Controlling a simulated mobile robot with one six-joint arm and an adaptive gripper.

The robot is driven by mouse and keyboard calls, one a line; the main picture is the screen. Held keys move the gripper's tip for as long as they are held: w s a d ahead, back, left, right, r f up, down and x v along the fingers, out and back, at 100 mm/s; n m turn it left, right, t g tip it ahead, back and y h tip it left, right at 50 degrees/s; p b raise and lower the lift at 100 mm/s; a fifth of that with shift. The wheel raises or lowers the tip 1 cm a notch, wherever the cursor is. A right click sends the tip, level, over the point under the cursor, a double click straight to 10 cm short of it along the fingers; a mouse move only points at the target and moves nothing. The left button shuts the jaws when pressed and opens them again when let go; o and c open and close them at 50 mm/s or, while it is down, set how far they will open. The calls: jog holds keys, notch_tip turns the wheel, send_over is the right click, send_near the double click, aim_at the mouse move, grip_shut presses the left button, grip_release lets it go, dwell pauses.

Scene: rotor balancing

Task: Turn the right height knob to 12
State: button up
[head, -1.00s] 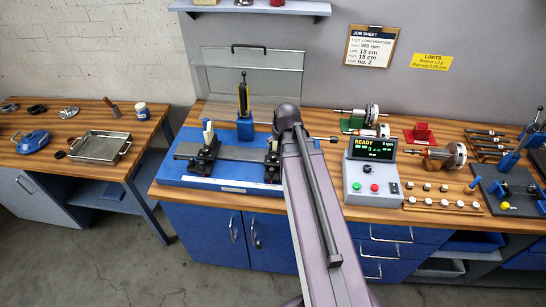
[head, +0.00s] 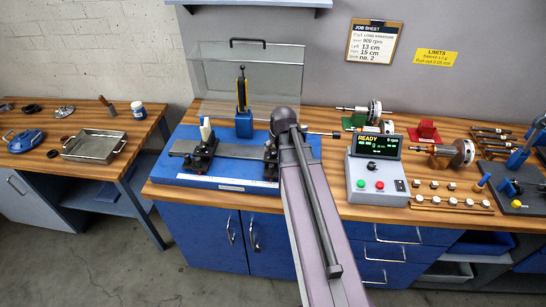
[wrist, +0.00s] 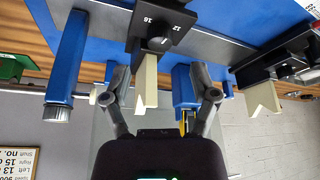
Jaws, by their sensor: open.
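The balancing machine's blue base (head: 255,185) carries two black pedestals on a grey rail. The right pedestal (head: 269,153) is partly hidden by my arm in the head view. In the wrist view it is the dark block (wrist: 168,18), with the numbers 12 and 16 by its knob (wrist: 157,43). A cream V-shaped support (wrist: 146,82) stands out from it. My gripper (wrist: 164,95) is open, with one finger on each side of this support and the knob beyond the fingertips. I cannot tell whether it touches anything. The left pedestal (head: 203,150) shows clear.
A blue post (head: 243,120) with a yellow-and-black part stands behind the rail, before a clear guard (head: 215,75). The control box (head: 377,180) reads READY. Rotors (head: 455,153) lie to the right. A job sheet (head: 378,45) hangs on the wall.

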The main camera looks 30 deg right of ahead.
aim_at(273, 152)
jog(key=shift+b+x, duration=2.4)
jog(key=shift+x, duration=0.5)
grip_shut()
